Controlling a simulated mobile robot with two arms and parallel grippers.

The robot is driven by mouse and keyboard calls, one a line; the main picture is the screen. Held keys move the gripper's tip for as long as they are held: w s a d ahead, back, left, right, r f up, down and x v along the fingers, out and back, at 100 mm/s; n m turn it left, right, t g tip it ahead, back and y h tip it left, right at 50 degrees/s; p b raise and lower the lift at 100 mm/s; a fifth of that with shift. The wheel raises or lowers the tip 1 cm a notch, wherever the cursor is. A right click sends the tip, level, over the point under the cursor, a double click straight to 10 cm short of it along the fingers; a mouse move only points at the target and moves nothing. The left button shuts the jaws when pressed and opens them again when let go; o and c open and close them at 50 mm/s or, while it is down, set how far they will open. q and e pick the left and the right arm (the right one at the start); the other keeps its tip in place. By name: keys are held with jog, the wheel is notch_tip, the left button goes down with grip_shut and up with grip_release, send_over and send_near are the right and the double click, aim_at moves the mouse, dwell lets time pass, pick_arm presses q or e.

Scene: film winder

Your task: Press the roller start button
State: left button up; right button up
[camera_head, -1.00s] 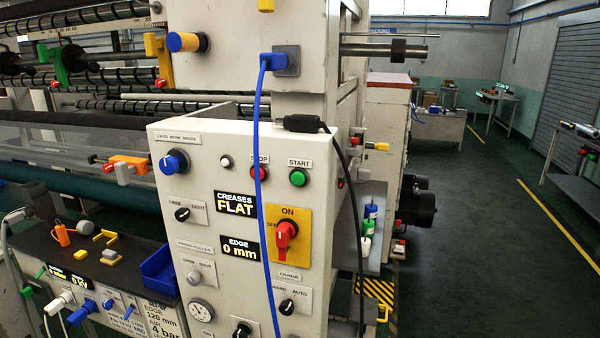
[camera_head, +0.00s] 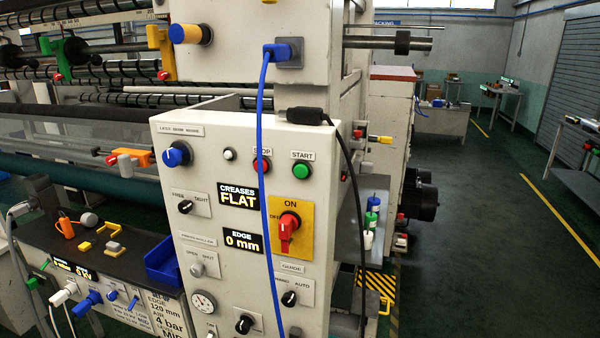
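The green start button (camera_head: 301,171) sits on the front of the white control panel (camera_head: 335,235), under a label reading START. The red stop button (camera_head: 262,165) is to its left, partly crossed by a hanging blue cable (camera_head: 268,240). Below them is a red rotary switch (camera_head: 288,228) on a yellow plate marked ON. Two displays read CREASES FLAT (camera_head: 238,196) and EDGE 0 mm (camera_head: 243,241). Neither of my grippers is in view.
A black cable (camera_head: 350,180) hangs down the panel's right side. A dark bench (camera_head: 130,247) with small tools and a blue bin (camera_head: 163,264) stands at left. Open green floor (camera_head: 490,240) lies to the right, with yellow-black striped marking (camera_head: 378,285) beside the machine.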

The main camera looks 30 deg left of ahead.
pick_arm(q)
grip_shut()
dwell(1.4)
